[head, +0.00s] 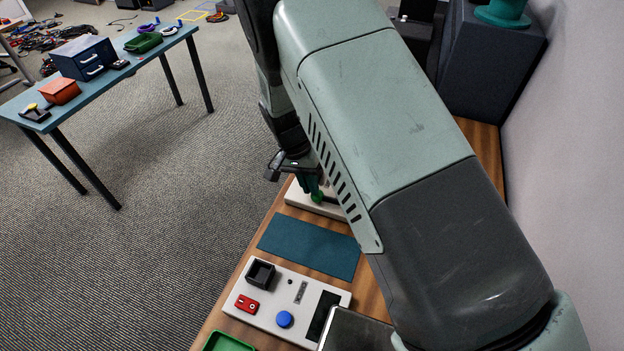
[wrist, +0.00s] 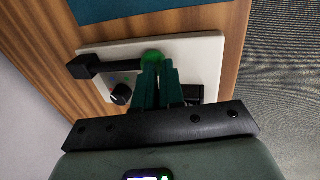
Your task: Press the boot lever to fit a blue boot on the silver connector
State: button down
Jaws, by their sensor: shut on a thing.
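The lever is a black arm (wrist: 118,65) with a green ball knob (wrist: 152,56), on a white panel; the knob also shows in the head view (head: 317,197). My gripper (wrist: 155,68) has its teal fingers close together, shut on the green knob. In the head view my gripper (head: 311,190) points down at the far white panel, partly hidden behind my arm. I cannot make out a silver connector or a blue boot in either view.
The white panel (wrist: 208,50) also bears a black dial (wrist: 121,94) and a black box (wrist: 194,93). A green tray (head: 228,342) is at the bottom.

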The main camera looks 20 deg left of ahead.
jog(key=shift+d+f, duration=0.1)
jog(key=shift+f, duration=0.1)
jog(key=a+v, duration=0.1)
jog(key=v, duration=1.3)
jog(key=shift+a, duration=0.3)
